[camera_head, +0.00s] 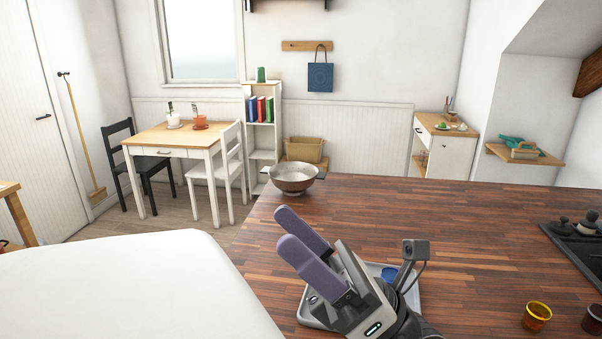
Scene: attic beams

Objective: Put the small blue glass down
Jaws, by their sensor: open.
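A small blue glass (389,272) shows partly behind my wrist, at the tray's far side; its lower part is hidden by my arm, and I cannot tell whether it touches the tray. My gripper (287,228) is above the wooden counter, pointing to the upper left, with its two purple-grey fingers apart and nothing between them. A grey tray (413,297) lies on the counter under my gripper, mostly covered by it.
The wooden counter (460,225) is clear in the middle. A metal bowl (293,181) stands at its far left corner. A yellow glass (536,316) and a dark red glass (593,320) stand at the front right. A black hob-like panel (575,247) is at the right edge.

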